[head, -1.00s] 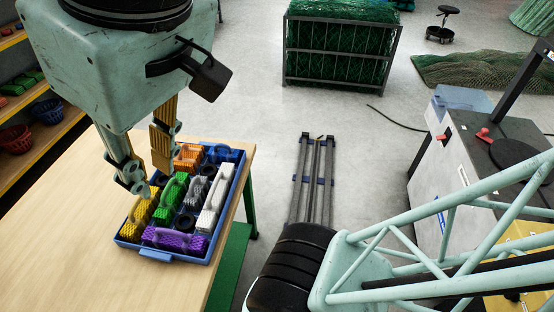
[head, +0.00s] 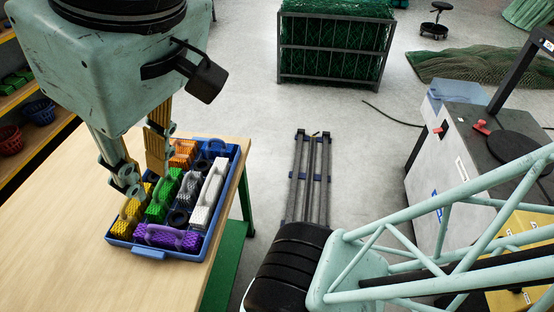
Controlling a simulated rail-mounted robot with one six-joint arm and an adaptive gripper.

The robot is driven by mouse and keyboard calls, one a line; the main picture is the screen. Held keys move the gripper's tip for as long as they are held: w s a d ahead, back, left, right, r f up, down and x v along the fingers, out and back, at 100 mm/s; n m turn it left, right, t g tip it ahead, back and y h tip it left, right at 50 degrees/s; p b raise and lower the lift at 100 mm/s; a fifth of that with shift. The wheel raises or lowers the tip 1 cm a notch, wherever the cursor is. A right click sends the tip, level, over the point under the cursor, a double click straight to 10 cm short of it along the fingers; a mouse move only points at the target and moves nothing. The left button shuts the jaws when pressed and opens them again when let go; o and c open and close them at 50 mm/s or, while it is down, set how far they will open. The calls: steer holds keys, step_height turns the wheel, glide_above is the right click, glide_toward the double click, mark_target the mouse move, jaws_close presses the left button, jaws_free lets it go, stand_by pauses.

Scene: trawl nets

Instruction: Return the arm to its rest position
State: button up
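My gripper (head: 142,181) hangs at the upper left with its fingers pointing down over the left side of a blue tray (head: 226,200). Its two fingers stand apart with nothing seen between them, so it is open and empty. The tray lies on a wooden table. It holds brush-like blocks with handles: yellow (head: 131,211), green (head: 160,203), purple (head: 172,238), orange (head: 184,155), grey (head: 190,185) and white (head: 208,196). The left fingertips overlap the yellow block in the picture; I cannot tell whether they touch it.
The wooden table (head: 60,230) is bare left of the tray. Shelves with baskets (head: 38,110) stand at far left. A rack of green netting (head: 335,40) stands behind, floor rails (head: 310,175) run mid-picture, and a grey machine (head: 450,150) stands right.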

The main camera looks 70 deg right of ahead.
steer(key=shift+s+f+b, duration=0.1)
steer(key=shift+f+b, duration=0.75)
steer(key=shift+f, duration=0.4)
stand_by(0.3)
